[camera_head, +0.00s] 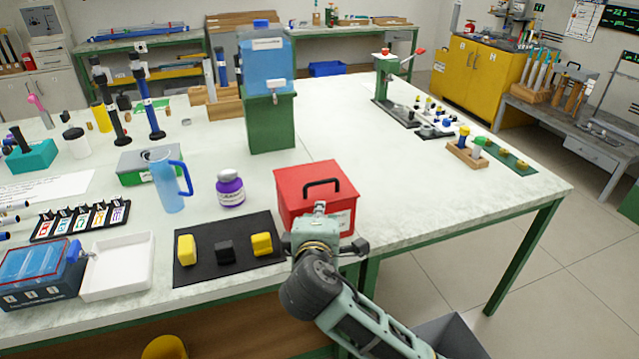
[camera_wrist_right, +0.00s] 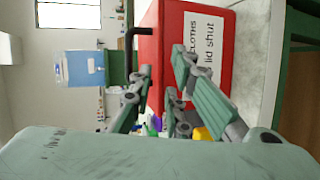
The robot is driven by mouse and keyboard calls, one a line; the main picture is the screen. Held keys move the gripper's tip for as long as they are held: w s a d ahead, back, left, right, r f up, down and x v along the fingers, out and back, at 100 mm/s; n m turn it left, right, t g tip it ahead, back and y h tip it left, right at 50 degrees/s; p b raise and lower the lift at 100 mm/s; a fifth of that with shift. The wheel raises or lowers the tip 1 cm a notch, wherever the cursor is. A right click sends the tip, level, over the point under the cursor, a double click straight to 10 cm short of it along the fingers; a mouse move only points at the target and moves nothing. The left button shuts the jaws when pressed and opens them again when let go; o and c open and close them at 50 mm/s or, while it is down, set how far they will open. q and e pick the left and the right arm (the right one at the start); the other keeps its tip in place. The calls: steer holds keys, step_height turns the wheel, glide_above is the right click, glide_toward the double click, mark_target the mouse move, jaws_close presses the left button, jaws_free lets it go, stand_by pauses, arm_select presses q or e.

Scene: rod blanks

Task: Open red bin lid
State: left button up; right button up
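The red bin (camera_head: 292,205) stands at the table's front edge with its red lid (camera_head: 335,173) down. A black arched handle (camera_head: 322,184) is on top of the lid. In the right wrist view the red bin (camera_wrist_right: 165,25) appears turned on its side, with a white label (camera_wrist_right: 205,30) reading "CLOTHS" and "lid shut". The black handle (camera_wrist_right: 129,55) sticks out beside it. My right gripper (camera_head: 320,212) is at the bin's front, below the handle. My left gripper is out of view.
Left of the bin, a black mat (camera_head: 205,273) holds two yellow blocks and a black one. A purple jar (camera_head: 230,188) and blue jug (camera_head: 167,182) stand behind. A green stand with a blue tank (camera_head: 267,65) is farther back.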

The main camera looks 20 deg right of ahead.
mark_target(320, 183)
steer(key=shift+n+t+h, duration=0.4)
steer(key=shift+t, duration=0.1)
steer(key=w+r, duration=0.1)
steer(key=w, duration=0.1)
steer(key=w+d+r, duration=0.1)
steer(key=w, duration=0.1)
steer(key=w+d, duration=0.1)
steer(key=w, duration=0.2)
steer(key=shift+r, duration=0.4)
steer(key=shift+w+d+f+p, duration=0.2)
steer(key=shift+w+d+p, duration=0.1)
steer(key=shift+w, duration=0.3)
steer(key=shift+c, duration=0.5)
jaws_close()
